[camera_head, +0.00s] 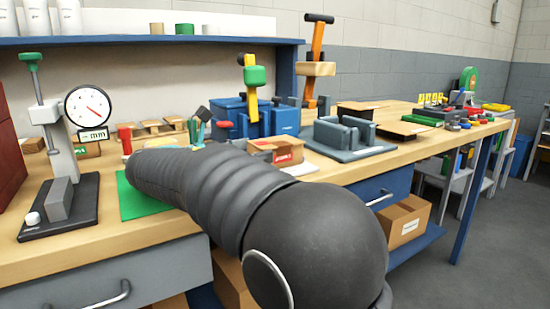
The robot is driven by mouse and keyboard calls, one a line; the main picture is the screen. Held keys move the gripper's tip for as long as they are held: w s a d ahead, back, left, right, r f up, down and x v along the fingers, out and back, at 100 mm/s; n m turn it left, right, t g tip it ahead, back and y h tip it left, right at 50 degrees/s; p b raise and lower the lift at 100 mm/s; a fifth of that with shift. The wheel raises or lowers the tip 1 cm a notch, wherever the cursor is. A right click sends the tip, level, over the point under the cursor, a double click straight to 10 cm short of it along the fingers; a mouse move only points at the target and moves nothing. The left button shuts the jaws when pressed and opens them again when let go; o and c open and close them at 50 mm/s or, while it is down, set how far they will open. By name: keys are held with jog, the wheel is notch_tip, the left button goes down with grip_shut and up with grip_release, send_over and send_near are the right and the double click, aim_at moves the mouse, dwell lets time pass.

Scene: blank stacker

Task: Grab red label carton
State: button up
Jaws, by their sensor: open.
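The carton with the red label (288,158) is a small brown box on the workbench, right of the middle of the view. Its red label faces the front right, and its lower left is close behind my dark arm in the picture. It sits on or beside a light grey plate (303,169). My arm crosses the front of the bench from the lower middle toward the left. I cannot make out my gripper; it seems hidden behind the arm. I see no contact with the carton.
A dial gauge stand (60,150) stands at the left on the wooden bench (150,230). Another carton (402,222) is on the lower shelf.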

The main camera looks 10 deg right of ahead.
aim_at(273, 142)
jog(key=x, duration=0.4)
jog(key=shift+w+d, duration=0.1)
jog(key=shift+d, duration=0.2)
jog(key=shift+a, duration=0.1)
jog(key=c, duration=1)
jog(key=shift+c, duration=0.6)
jog(key=shift+r, duration=0.1)
